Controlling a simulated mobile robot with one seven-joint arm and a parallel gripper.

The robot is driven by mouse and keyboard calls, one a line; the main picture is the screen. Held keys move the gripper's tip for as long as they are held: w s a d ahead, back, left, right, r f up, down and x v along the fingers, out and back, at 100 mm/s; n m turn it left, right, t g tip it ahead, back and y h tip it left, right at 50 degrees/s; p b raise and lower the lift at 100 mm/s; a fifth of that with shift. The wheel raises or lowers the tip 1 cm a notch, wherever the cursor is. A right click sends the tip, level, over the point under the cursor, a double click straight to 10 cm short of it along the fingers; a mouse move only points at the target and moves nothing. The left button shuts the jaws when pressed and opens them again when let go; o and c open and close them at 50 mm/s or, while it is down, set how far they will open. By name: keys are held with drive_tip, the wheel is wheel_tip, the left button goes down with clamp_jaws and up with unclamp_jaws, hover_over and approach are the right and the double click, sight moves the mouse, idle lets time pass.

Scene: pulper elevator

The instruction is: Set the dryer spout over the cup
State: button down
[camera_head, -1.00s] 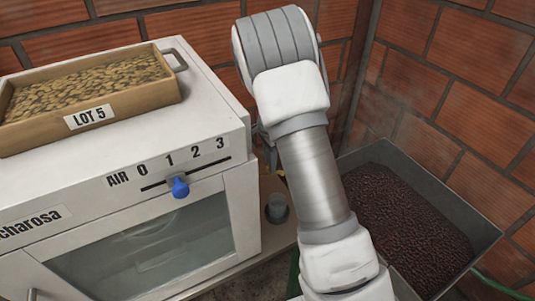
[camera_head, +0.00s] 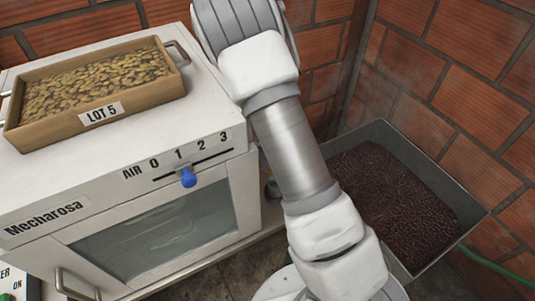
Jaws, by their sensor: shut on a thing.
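The white dryer (camera_head: 60,190), marked "Mecharosa", stands at the left with a glass front and an AIR scale from 0 to 3. The blue knob (camera_head: 187,178) sits on its slider close to the 1. I cannot make out the dryer's spout. A small grey rounded thing (camera_head: 270,188) shows between the dryer's right side and my arm; it may be the cup, mostly covered by the arm. My arm crosses the middle of the view and bends away at the top. My gripper is hidden, and so is what it holds.
A tray (camera_head: 75,128) of pale beans marked "LOT 5" rests on the dryer. A metal bin (camera_head: 466,226) of dark red beans stands at the right against brick walls. A green hose (camera_head: 490,262) lies beside it. Part of a control panel (camera_head: 12,285) shows at lower left.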

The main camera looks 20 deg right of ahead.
drive_tip(key=shift+s+a, duration=0.1)
drive_tip(key=shift+a, duration=0.05)
idle(0.4)
drive_tip(key=c, duration=0.7)
unclamp_jaws()
drive_tip(key=shift+o, duration=0.2)
drive_tip(key=shift+r, duration=0.1)
wheel_tip(320, 180, up, 17)
drive_tip(key=p, duration=0.2)
drive_tip(key=shift+p, duration=0.35)
drive_tip(key=shift+r, duration=0.1)
